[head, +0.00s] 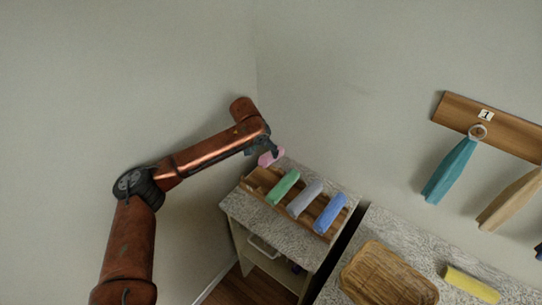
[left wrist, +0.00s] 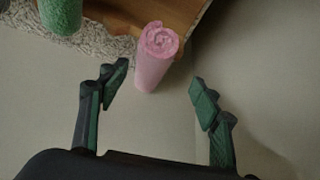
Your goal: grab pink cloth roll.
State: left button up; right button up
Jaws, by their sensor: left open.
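The pink cloth roll (head: 270,158) lies at the far left end of the wooden rack (head: 262,178) on the small cabinet. In the left wrist view the pink roll (left wrist: 156,55) points its spiral end away from me, and its near end reaches toward the gap between my fingertips. My left gripper (head: 264,147) is right at the roll, partly covering it in the head view. In the left wrist view the left gripper (left wrist: 158,78) is open, one finger on each side of the roll, with no clear contact. My right gripper is not in view.
Green (head: 284,187), grey (head: 305,198) and blue (head: 330,213) rolls lie beside it on the rack. A wooden tray (head: 356,268) and a yellow roll (head: 470,284) are on the counter at right. Towels hang from a wall board (head: 460,113). Walls stand close behind the cabinet.

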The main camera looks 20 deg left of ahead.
pick_arm(q)
jog(key=shift+w+d+f, duration=0.2)
jog(key=shift+d+f, duration=0.1)
jog(key=shift+f, duration=0.2)
jog(key=shift+w+d+f, duration=0.15)
jog(key=shift+f, duration=0.05)
jog(key=b+x, duration=0.1)
jog(key=x, duration=0.4)
jog(key=shift+d+b, duration=0.15)
jog(key=shift+b, duration=0.2)
jog(key=shift+r, duration=0.1)
jog(key=shift+c, duration=0.5)
jog(key=c, duration=1.1)
